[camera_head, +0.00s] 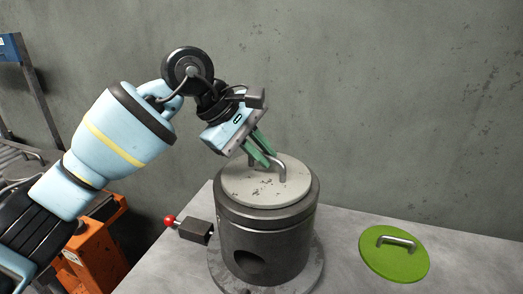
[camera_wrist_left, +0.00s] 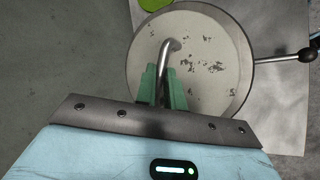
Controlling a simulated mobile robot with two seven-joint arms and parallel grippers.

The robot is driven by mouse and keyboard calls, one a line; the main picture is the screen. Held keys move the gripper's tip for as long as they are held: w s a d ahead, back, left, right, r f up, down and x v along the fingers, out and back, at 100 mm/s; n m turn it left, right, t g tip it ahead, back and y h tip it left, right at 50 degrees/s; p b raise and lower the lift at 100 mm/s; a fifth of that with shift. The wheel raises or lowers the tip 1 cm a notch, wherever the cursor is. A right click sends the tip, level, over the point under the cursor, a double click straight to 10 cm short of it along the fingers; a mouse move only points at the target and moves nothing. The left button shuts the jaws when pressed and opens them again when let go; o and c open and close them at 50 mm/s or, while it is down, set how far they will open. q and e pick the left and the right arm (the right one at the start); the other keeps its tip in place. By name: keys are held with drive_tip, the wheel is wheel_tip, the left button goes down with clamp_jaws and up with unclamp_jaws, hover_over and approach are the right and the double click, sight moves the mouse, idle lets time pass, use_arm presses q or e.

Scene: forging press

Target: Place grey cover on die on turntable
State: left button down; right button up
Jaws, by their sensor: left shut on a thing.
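The grey cover (camera_head: 252,190) is a round, speckled disc with a bent metal handle (camera_head: 283,170). It sits on top of the dark cylindrical die (camera_head: 285,240) and looks flat and roughly centred there. The die stands on a round turntable plate (camera_head: 312,277). My left gripper (camera_head: 263,158) reaches down from the upper left, its green fingers shut on the cover's handle. In the left wrist view the cover (camera_wrist_left: 205,75) fills the upper middle, with the handle between the fingers (camera_wrist_left: 163,88). Contact between cover and die is hard to judge. My right gripper is not in view.
A green cover (camera_head: 385,262) with its own handle lies on the grey table (camera_head: 455,255) to the right of the die. Orange equipment (camera_head: 95,255) stands at lower left. A grey wall is behind.

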use_arm(q)
drive_tip(key=shift+f, duration=0.15)
drive_tip(key=c, duration=1.5)
unclamp_jaws()
drive_tip(key=shift+a+r, duration=0.1)
drive_tip(key=shift+r, duration=0.3)
drive_tip(key=v, duration=1.1)
drive_tip(key=shift+a+r, duration=0.2)
drive_tip(key=shift+s, duration=0.1)
